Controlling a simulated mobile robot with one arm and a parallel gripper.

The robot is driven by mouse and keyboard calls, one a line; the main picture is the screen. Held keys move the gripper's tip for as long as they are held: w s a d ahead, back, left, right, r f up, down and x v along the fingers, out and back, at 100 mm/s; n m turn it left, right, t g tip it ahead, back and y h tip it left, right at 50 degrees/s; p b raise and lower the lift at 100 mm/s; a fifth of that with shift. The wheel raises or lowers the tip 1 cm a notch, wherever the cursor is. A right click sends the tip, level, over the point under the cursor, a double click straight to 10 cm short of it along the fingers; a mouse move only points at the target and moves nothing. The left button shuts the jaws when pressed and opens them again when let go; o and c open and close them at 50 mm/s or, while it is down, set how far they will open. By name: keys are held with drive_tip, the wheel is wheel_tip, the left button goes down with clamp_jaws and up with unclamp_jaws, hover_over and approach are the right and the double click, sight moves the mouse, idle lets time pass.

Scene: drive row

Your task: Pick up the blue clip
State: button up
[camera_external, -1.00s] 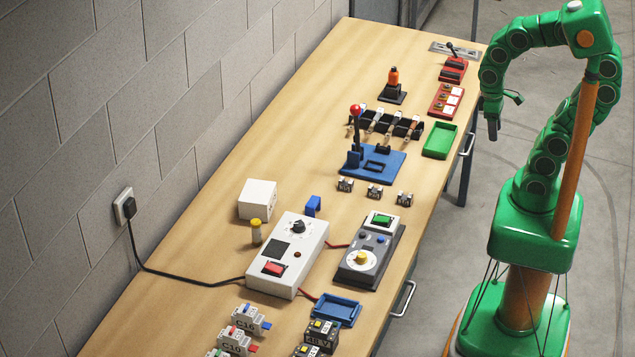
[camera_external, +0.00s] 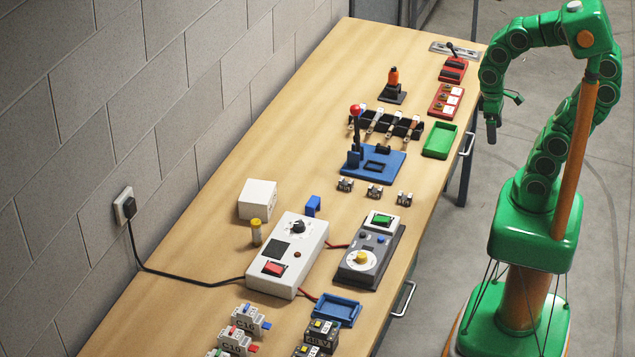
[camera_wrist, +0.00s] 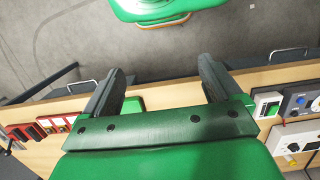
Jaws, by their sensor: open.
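The blue clip (camera_external: 313,206) is a small blue arch-shaped piece standing on the wooden bench, just behind the white control box (camera_external: 289,255). I cannot make it out in the wrist view. My gripper (camera_external: 502,114) hangs off the bench's right edge near its far end, well away from the clip. In the wrist view my gripper (camera_wrist: 161,68) has its two dark fingers wide apart with nothing between them.
The bench (camera_external: 200,260) holds a white cube (camera_external: 258,200), a yellow-capped jar (camera_external: 256,232), a grey control box (camera_external: 369,259), a blue lever stand (camera_external: 373,165), a blue tray (camera_external: 336,310) and a green tray (camera_external: 440,141). A wall runs along the left. Drawer handles stick out at right.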

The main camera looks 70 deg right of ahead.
drive_tip(key=w+a+r+m+t+y, duration=0.3)
drive_tip(key=w+a+m+t+y, duration=0.15)
drive_tip(key=w+a, duration=0.95)
drive_tip(key=w+a+r+m+t+y, duration=0.25)
drive_tip(key=w+a+m+y, duration=0.2)
drive_tip(key=w+a, duration=0.95)
drive_tip(key=m+t+h, duration=0.7)
drive_tip(key=m+h, duration=0.2)
drive_tip(key=m, duration=1.8)
hover_over(314, 201)
drive_tip(key=f, duration=1.7)
drive_tip(key=shift+s+a+f, duration=0.2)
drive_tip(key=shift+s, duration=0.15)
drive_tip(key=shift+d+f, duration=0.2)
drive_tip(key=shift+f, duration=2.3)
drive_tip(key=shift+w+f, duration=0.25)
drive_tip(key=shift+f, duration=0.45)
drive_tip(key=shift+w+f, duration=0.25)
drive_tip(key=shift+f, duration=0.45)
drive_tip(key=shift+x, duration=0.95)
